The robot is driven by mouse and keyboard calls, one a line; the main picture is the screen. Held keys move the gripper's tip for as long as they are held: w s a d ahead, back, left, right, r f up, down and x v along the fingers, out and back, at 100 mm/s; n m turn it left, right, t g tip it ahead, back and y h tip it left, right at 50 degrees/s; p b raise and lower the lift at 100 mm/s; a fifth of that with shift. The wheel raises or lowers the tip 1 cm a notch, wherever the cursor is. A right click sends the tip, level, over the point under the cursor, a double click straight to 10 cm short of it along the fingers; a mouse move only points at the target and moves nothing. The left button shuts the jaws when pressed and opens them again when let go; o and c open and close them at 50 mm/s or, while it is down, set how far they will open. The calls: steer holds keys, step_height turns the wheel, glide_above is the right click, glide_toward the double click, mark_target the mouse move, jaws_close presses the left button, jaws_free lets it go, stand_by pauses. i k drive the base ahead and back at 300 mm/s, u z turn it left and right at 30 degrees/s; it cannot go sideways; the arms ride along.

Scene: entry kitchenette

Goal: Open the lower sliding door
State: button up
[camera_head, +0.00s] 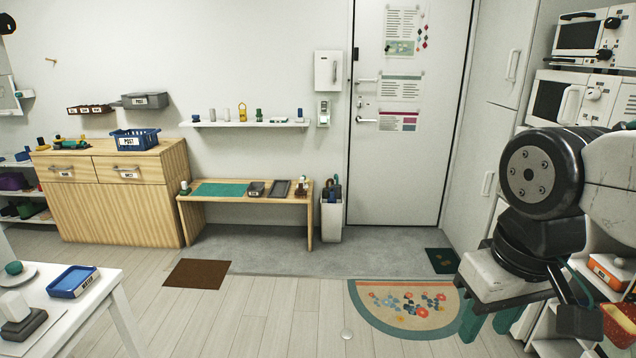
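No door that I can clearly tell to be a sliding one shows. The tall white cabinet (490,130) at the right has an upper door with a vertical handle (513,65) and a lower door with another handle (488,185); both look shut. The wooden cabinet (110,210) at the left has a slatted front below two drawers, with no visible gap. My gripper (489,322) is at the lower right, pointing down in front of the white cabinet and shelving. Its teal fingers are apart, with nothing seen between them. My arm hides part of the shelving.
A low bench (245,205) stands by the back wall, beside a white bin (331,220). A white table (70,325) is at the lower left. A half-round mat (365,300) and a brown mat (197,273) lie on the floor. The middle floor is mostly clear.

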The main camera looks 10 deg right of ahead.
mark_target(498, 122)
steer(key=z, duration=0.35)
steer(key=i, duration=1.95)
steer(key=z, duration=0.85)
steer(key=i, duration=1.9)
steer(key=z, duration=0.45)
